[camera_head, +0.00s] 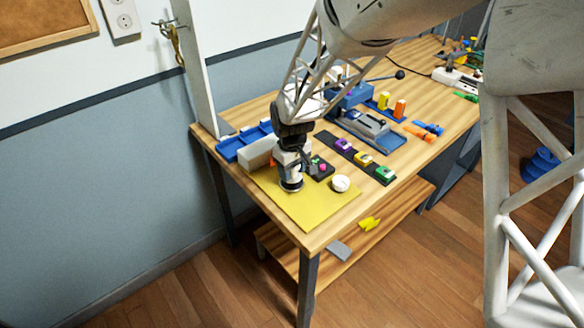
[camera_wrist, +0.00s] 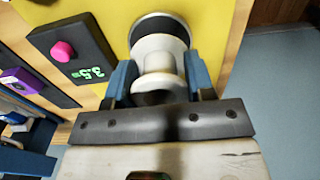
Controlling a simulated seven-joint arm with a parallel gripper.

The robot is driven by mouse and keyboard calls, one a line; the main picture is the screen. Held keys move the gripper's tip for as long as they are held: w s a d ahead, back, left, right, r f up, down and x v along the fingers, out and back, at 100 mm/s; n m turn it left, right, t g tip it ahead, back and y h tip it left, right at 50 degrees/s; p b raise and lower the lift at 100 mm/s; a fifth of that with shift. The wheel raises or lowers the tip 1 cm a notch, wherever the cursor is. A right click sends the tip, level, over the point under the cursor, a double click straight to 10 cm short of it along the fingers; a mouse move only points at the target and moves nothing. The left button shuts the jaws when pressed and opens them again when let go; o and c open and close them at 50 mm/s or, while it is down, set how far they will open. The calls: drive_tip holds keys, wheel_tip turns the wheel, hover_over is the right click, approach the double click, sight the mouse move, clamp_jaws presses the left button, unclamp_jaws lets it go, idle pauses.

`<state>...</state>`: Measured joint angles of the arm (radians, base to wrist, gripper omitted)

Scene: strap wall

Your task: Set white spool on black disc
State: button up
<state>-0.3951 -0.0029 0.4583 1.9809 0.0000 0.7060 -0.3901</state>
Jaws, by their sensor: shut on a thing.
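The white spool (camera_wrist: 158,62) is between the two blue fingers of my gripper (camera_wrist: 158,78) in the wrist view, and the gripper is shut on it. The spool appears lined up with the disc. I cannot tell whether they touch.
A black box with a pink knob (camera_head: 321,168) stands close beside the gripper. A white round object (camera_head: 341,183) lies to its right on the mat. A pale block (camera_head: 257,153) and blue tray (camera_head: 243,141) are at left. The mat's front is clear.

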drive_tip(key=shift+f, duration=0.1)
drive_tip(key=o, duration=0.9)
wheel_tip(320, 180, up, 13)
drive_tip(key=shift+r, duration=0.1)
idle(0.3)
idle(0.5)
drive_tip(key=shift+d+r, duration=0.1)
